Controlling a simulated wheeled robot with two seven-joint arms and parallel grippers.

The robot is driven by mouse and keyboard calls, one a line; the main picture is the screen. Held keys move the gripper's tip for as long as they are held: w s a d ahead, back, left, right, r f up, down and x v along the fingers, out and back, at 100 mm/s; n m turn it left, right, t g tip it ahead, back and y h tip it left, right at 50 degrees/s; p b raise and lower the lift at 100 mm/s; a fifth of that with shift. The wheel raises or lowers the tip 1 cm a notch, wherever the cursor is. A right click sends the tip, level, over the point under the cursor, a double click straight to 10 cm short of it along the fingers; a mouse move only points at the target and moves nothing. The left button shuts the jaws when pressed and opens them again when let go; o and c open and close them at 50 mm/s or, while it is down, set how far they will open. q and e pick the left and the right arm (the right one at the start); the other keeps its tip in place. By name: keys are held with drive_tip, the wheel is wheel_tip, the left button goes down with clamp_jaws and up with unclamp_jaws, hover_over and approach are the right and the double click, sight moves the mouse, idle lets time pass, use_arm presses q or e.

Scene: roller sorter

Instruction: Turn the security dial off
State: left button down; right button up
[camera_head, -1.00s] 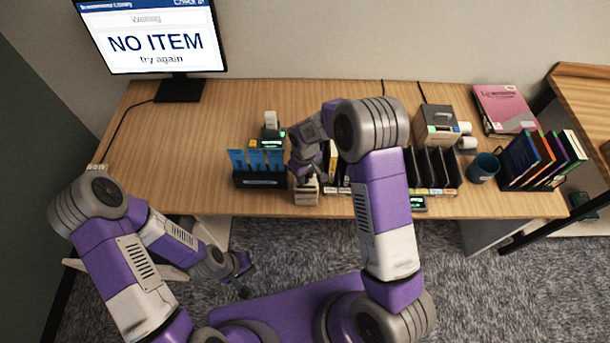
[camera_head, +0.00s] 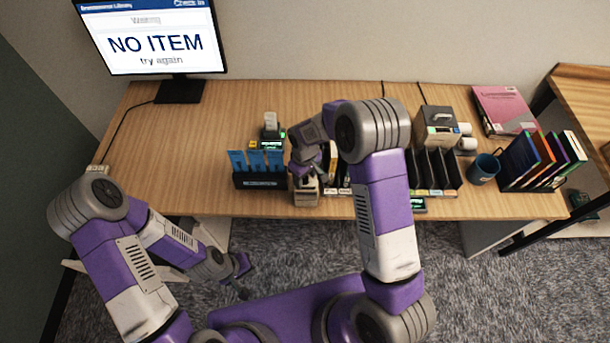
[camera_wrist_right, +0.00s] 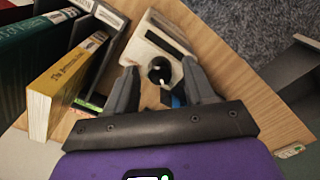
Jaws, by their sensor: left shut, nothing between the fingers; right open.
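The security dial (camera_wrist_right: 159,69) is a dark round knob on a light, cream-coloured box, seen in the right wrist view. The box (camera_head: 305,195) also shows at the front of the desk in the head view, where my right arm hides its top and the dial. My right gripper (camera_wrist_right: 163,78) is open, with one finger on each side of the dial in the picture. I cannot tell whether the fingers touch it. My left gripper (camera_head: 243,279) is shut and empty, low in front of the desk and away from the box.
A dark holder with blue cards (camera_head: 258,180) stands just left of the box. Upright books, a yellow one (camera_wrist_right: 66,84) among them, stand close beside my right gripper. Black dividers (camera_head: 432,168) and a blue mug (camera_head: 485,168) are further right. The monitor (camera_head: 152,40) reads "NO ITEM".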

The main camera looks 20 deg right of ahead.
wheel_tip(320, 180, up, 8)
drive_tip(key=shift+f, duration=0.2)
idle(0.7)
